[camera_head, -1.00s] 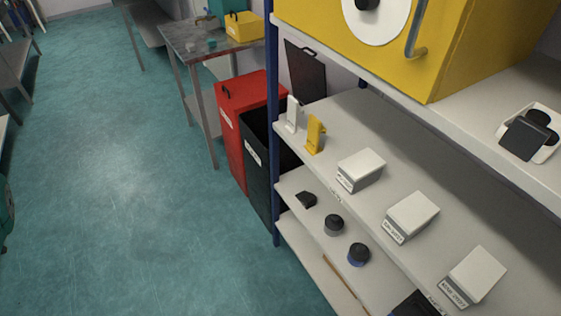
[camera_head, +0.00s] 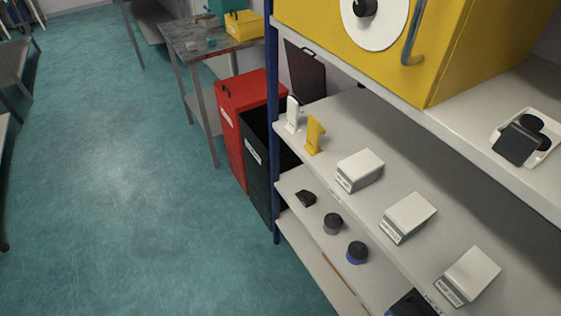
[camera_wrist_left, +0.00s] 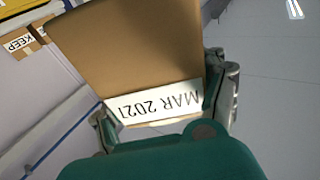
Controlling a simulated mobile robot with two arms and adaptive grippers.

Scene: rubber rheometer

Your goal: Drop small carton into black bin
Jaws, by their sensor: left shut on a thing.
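The small brown carton (camera_wrist_left: 125,50) fills the upper middle of the left wrist view. It has a white label that reads upside down, roughly "MAR 202" with the last character unclear. My left gripper (camera_wrist_left: 165,105) is shut on the carton, with a finger on either side. The black bin (camera_head: 256,170) stands on the floor in the head view, between a red bin and the shelf post. Its dark lid (camera_head: 306,72) is raised at the back. Neither gripper shows in the head view, and my right gripper is in no view.
A red bin (camera_head: 232,140) stands left of the black one. The shelf unit (camera_head: 395,150) at right holds white boxes and a yellow machine (camera_head: 450,45). A steel table (camera_head: 190,45) stands behind. The floor (camera_head: 120,180) at left is clear. A "KEEP" label (camera_wrist_left: 20,43) shows in the wrist view.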

